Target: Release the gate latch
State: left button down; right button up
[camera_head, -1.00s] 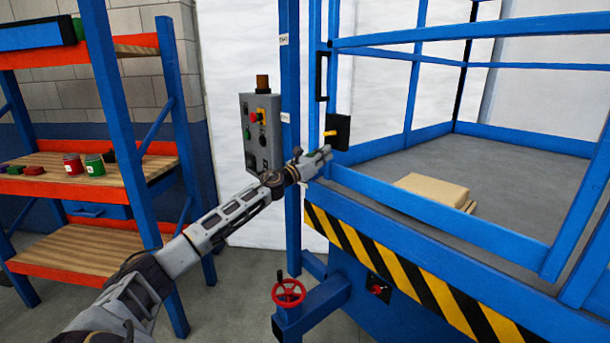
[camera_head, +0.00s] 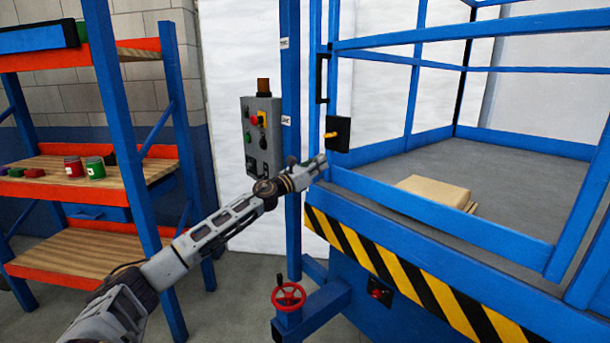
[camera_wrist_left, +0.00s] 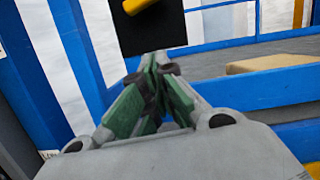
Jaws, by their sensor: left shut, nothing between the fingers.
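The gate latch is a black plate (camera_head: 341,134) with a small yellow lever (camera_head: 331,135), mounted on the blue gate (camera_head: 338,176) of the platform. In the left wrist view the black plate (camera_wrist_left: 150,35) is straight ahead, with part of the yellow lever (camera_wrist_left: 136,6) at the top edge. My left gripper (camera_head: 323,160) is just below the latch in the head view, apart from the lever. Its fingers (camera_wrist_left: 160,62) are shut and empty. My right gripper is in neither view.
A grey control box (camera_head: 262,137) with buttons hangs on a blue post left of the gate. A red handwheel (camera_head: 288,296) is below. A cardboard box (camera_head: 434,191) lies on the platform floor. Shelves (camera_head: 85,262) with jars stand at the left.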

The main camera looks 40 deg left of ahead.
pick_arm(q)
jog(key=b+v, duration=0.1)
jog(key=v, duration=0.6)
jog(key=shift+d, duration=0.15)
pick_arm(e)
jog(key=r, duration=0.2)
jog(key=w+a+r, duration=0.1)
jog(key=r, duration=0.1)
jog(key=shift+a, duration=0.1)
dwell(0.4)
